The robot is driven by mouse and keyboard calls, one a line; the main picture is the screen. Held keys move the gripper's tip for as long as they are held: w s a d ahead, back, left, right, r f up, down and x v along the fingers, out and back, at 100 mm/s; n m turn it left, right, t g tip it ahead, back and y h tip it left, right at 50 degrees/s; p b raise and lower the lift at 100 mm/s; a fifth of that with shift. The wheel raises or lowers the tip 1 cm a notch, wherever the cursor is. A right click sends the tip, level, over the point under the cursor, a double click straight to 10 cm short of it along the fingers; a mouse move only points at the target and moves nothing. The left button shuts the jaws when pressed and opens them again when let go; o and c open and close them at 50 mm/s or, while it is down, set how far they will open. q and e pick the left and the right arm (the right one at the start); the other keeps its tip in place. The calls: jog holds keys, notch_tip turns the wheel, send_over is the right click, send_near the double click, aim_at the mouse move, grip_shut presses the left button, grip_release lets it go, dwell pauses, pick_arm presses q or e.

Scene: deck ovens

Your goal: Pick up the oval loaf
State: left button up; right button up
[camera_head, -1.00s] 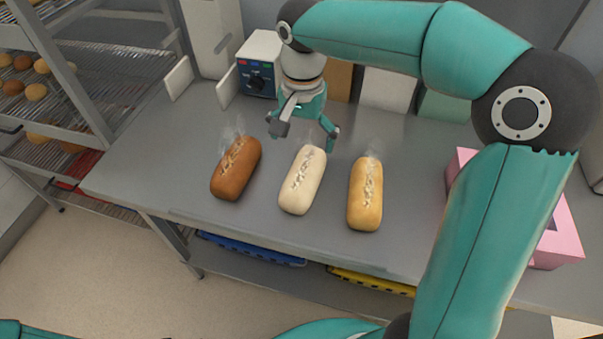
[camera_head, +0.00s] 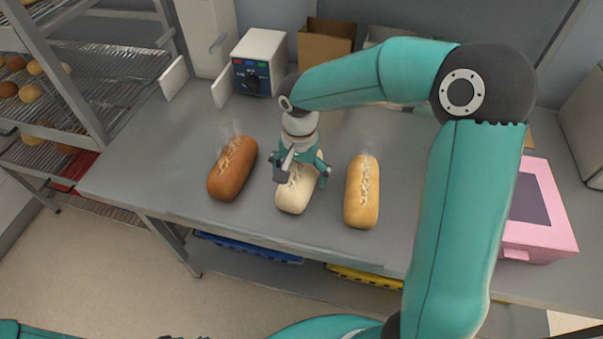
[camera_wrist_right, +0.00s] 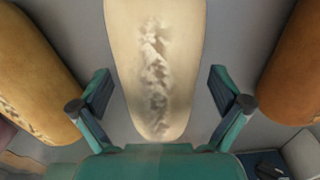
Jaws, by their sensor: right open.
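Three elongated loaves lie in a row on the grey counter: a dark brown one (camera_head: 233,168) at left, a pale one (camera_head: 292,198) in the middle and a golden one (camera_head: 362,193) at right. All have rounded ends; I cannot tell which is called oval. My right gripper (camera_head: 301,178) is open, pointing down over the pale loaf and hiding its far part. In the right wrist view the pale loaf (camera_wrist_right: 155,25) reaches between the open fingers, with a gap on each side. The golden loaf (camera_wrist_right: 30,70) and brown loaf (camera_wrist_right: 295,70) flank it there. My left gripper is not visible.
A white control box (camera_head: 258,62) and a cardboard box (camera_head: 326,42) stand at the counter's back. A pink box (camera_head: 540,235) is at the right. A rack (camera_head: 85,95) with rolls stands at left. The brown and golden loaves sit close on either side.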

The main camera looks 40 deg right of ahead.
jog(key=c, duration=1.3)
jog(key=shift+c, duration=0.3)
jog(key=shift+r, duration=0.15)
